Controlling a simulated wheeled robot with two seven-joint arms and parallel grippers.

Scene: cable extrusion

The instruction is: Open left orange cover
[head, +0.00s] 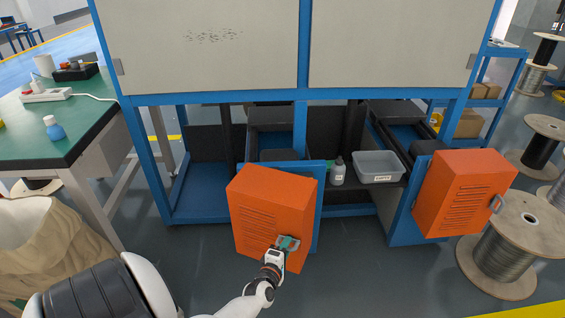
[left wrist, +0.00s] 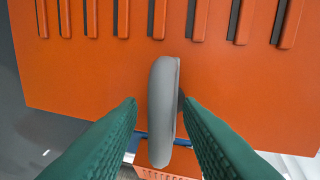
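The left orange cover (head: 265,205) is a box-shaped louvred door on a blue panel, low at the front of the machine. It stands at an angle to the frame, with dark space behind it. Its grey handle (left wrist: 163,105) is near its lower right part in the head view. My left gripper (head: 287,243) is at this handle. In the left wrist view its green fingers (left wrist: 160,103) stand on either side of the handle, with a gap on the left and little or none on the right. My right gripper is not in view.
A second orange cover (head: 465,192) is at the right, beside a wire spool (head: 528,235). A grey bin (head: 379,168) and a small bottle (head: 338,172) sit on the shelf between the covers. A green-topped table (head: 85,125) and a sack (head: 50,250) are at the left.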

